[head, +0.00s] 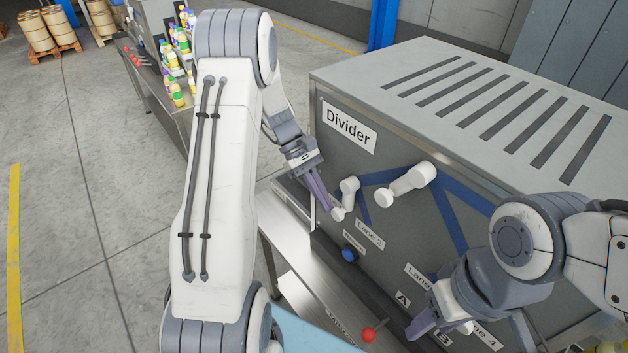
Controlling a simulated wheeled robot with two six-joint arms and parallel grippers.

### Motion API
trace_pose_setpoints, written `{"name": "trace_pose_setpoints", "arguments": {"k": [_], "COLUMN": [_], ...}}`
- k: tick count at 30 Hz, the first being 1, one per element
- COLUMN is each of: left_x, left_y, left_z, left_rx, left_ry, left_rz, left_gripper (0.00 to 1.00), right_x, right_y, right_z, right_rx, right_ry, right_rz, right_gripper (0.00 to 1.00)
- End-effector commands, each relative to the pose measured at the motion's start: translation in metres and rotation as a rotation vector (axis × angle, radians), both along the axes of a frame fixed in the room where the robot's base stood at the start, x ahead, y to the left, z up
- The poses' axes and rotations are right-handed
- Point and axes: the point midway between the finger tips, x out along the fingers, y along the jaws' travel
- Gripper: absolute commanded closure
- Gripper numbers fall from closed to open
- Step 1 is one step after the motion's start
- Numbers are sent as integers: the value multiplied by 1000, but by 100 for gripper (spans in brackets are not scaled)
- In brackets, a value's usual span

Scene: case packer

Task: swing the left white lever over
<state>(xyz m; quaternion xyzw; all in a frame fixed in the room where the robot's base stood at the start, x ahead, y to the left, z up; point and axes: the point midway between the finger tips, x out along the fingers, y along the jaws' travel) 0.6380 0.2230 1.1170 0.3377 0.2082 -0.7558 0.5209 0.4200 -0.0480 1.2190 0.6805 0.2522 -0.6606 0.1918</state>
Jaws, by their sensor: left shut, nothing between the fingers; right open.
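The left white lever (346,194) is on the front of the grey divider box, above the Lane 2 label. A second white lever (410,182) sits to its right. My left gripper (331,209) is shut with nothing between its fingers. Its fingertips are right beside the lower end of the left lever; I cannot tell whether they touch it. My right gripper (468,328) is open at the lower right, in front of the Lane 4 label. A white piece shows partly hidden between its fingers.
The divider box (340,160) has a slotted top and blue lines on its front. A blue knob (349,254) and a red ball-ended handle (369,335) are below the levers. A bench with bottles (178,92) stands at the back left. Open floor lies at the left.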

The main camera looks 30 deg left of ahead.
Motion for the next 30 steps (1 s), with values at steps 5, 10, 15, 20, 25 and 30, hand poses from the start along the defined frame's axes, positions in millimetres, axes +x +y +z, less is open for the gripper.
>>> {"name": "trace_pose_setpoints", "arguments": {"k": [5,10,15,20,25,30], "left_x": [-4,-7,-8,-9,-9,-9], "left_y": [-9,-17,-23,-28,-30,-30], "left_z": [-8,-12,-12,-13,-13,-13], "left_rx": [-151,-270,-341,-338,-337,-336], "left_ry": [68,120,150,148,148,148], "left_rz": [0,1,-1,-1,-1,-1], "left_gripper": [100,100,100,100,100,100], "right_x": [0,0,0,0,0,0], "right_y": [0,0,0,0,0,0], "right_z": [0,-1,-2,-2,-2,-2], "right_rx": [0,0,0,0,0,0], "right_ry": [0,0,0,0,0,0], "right_rz": [0,0,0,-1,-1,-1], "right_gripper": [50,50,50,50,50,50]}}
